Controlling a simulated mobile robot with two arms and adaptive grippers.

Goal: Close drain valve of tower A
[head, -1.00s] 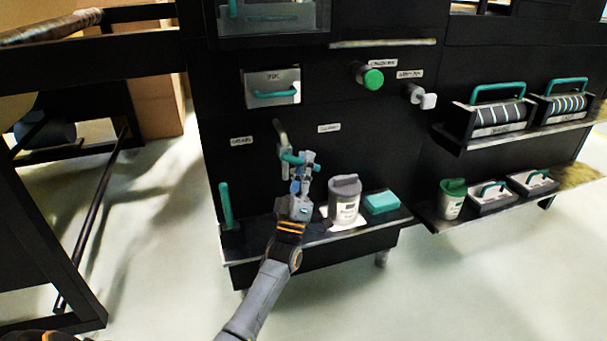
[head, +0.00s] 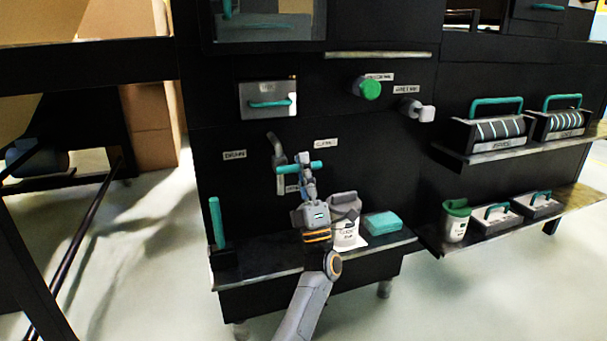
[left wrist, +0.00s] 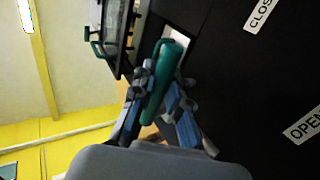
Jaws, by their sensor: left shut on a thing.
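The drain valve has a teal bar handle (head: 316,165) in front of a grey bent pipe (head: 277,148) on the black panel. The handle lies about level in the head view. In the left wrist view the teal handle (left wrist: 164,75) runs between the two blue-grey fingers (left wrist: 158,98). A drain label (head: 234,154) is left of the pipe, a closed label (head: 326,143) to its upper right. An open label (left wrist: 305,125) shows in the left wrist view. My right gripper is out of view.
Below is a ledge with an upright teal handle (head: 216,222), a grey-lidded canister (head: 344,222) and a teal block (head: 382,223). A green knob (head: 369,90) and a white knob (head: 426,114) project above. Shelves at right hold handled boxes (head: 494,132).

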